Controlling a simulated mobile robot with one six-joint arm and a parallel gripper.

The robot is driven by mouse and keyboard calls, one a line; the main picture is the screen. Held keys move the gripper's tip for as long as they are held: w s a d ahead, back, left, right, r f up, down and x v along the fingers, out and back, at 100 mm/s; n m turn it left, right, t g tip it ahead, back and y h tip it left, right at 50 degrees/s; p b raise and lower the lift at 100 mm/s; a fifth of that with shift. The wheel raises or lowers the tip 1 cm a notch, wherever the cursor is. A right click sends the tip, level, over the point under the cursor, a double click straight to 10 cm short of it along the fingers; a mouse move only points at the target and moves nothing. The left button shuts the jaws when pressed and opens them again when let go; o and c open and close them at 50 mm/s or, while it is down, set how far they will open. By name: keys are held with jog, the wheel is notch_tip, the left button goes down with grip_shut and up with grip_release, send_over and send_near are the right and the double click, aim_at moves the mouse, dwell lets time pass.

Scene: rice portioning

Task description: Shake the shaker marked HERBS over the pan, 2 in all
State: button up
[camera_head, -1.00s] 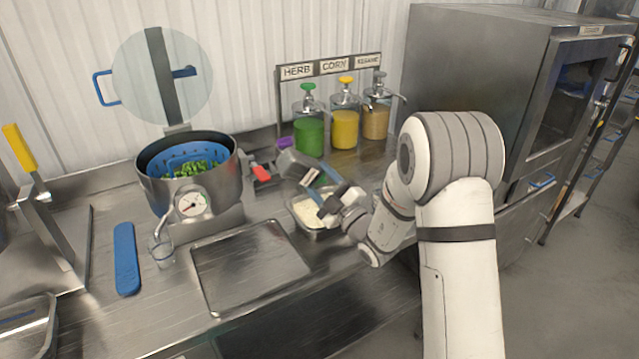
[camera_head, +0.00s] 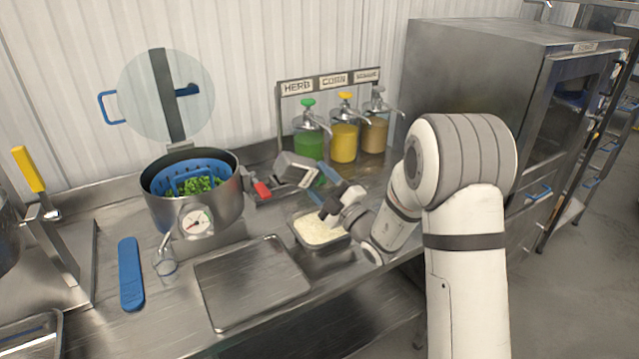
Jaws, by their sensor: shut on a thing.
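My gripper (camera_head: 322,180), with blue fingers, is shut on a grey metal shaker (camera_head: 290,168). The shaker is held tilted in the air, its body pointing up and left from the fingers. A small pale label shows near the fingers, too small to read, so I cannot tell if it says HERBS. A metal pan of white rice (camera_head: 345,243) sits on the counter below and slightly right of the shaker in the picture. My wrist hides part of the pan's right side. I cannot see any grains falling.
A pot with a blue basket of greens (camera_head: 240,207) stands left, a red handle (camera_head: 262,189) beside it. Green, yellow and brown pump dispensers (camera_head: 343,143) stand behind under a sign rack. An empty flat tray (camera_head: 252,283) lies in front.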

aim_at(318, 168)
jog(key=n+g, duration=0.1)
jog(key=n, duration=0.2)
jog(key=r+n+g, duration=0.1)
jog(key=n+g, duration=0.1)
jog(key=n, duration=0.2)
jog(key=shift+d+r, duration=0.15)
jog(key=n, duration=0.2)
jog(key=n+g, duration=0.1)
jog(key=n, duration=0.1)
jog(key=r+n+g+h, duration=0.1)
jog(key=n, duration=0.1)
jog(key=shift+p, duration=0.3)
jog(key=shift+r+n+h, duration=0.1)
jog(key=shift+n+h, duration=0.3)
jog(key=shift+n, duration=0.6)
jog(key=n+h+b, duration=0.1)
jog(key=n+b, duration=0.1)
jog(key=n, duration=0.1)
jog(key=shift+r+n+h, duration=0.15)
jog(key=shift+n+h, duration=0.15)
jog(key=shift+h, duration=0.1)
jog(key=n+h+b, duration=0.1)
jog(key=n+b, duration=0.1)
jog(key=shift+r+n, duration=0.15)
jog(key=shift+n, duration=0.15)
jog(key=shift+r+n+h+b, duration=0.25)
jog(key=shift+n+h+b, duration=0.25)
jog(key=shift+n+h, duration=0.2)
jog(key=shift+r, duration=0.15)
